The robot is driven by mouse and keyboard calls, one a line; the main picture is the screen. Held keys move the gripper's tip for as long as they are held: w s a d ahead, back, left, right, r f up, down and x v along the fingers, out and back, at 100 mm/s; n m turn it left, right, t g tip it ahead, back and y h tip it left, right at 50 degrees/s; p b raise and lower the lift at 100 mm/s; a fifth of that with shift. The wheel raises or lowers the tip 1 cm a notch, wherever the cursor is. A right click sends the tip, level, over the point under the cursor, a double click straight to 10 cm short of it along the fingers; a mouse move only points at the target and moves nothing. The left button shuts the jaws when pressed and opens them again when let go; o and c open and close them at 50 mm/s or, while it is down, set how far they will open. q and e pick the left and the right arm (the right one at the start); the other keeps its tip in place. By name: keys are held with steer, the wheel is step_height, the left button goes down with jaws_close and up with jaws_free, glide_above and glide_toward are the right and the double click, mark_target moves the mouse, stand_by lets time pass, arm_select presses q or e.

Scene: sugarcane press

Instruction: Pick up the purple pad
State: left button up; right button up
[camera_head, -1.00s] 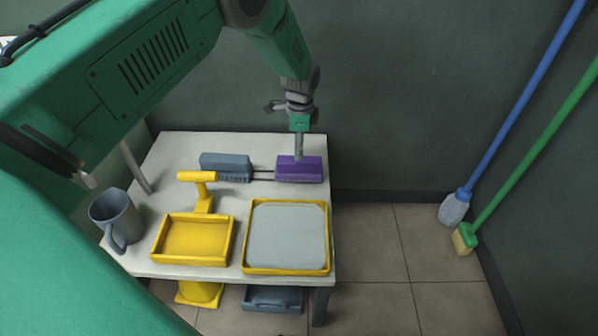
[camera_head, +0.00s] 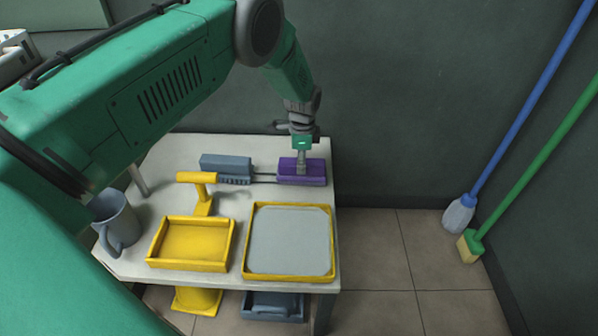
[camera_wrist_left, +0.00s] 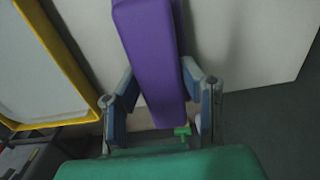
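The purple pad (camera_head: 315,178) is a long block lying at the back right of the white table, at the end of dark rods that run from a grey brush-like block. It also shows in the left wrist view (camera_wrist_left: 150,50), running up from between the fingers. My left gripper (camera_head: 302,165) is down at the pad from above. In the wrist view my left gripper (camera_wrist_left: 162,92) is open, with one blue-grey finger on each side of the pad. I cannot tell whether either finger touches it. My right gripper is not in view.
The grey brush-like block (camera_head: 226,168) lies left of the pad. A yellow handled tool (camera_head: 197,180), a yellow tray (camera_head: 190,266) and a yellow-rimmed grey tray (camera_head: 289,275) stand in front. A grey mug (camera_head: 116,222) is at left. The wall is close behind the table.

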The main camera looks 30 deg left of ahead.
arm_select(q)
jaws_close()
steer(key=shift+d+r, duration=0.15)
steer(key=shift+d, duration=0.05)
steer(key=r+p, duration=0.4)
steer(key=r, duration=0.5)
steer(key=shift+a+r, duration=0.2)
steer(key=shift+d+r, duration=0.15)
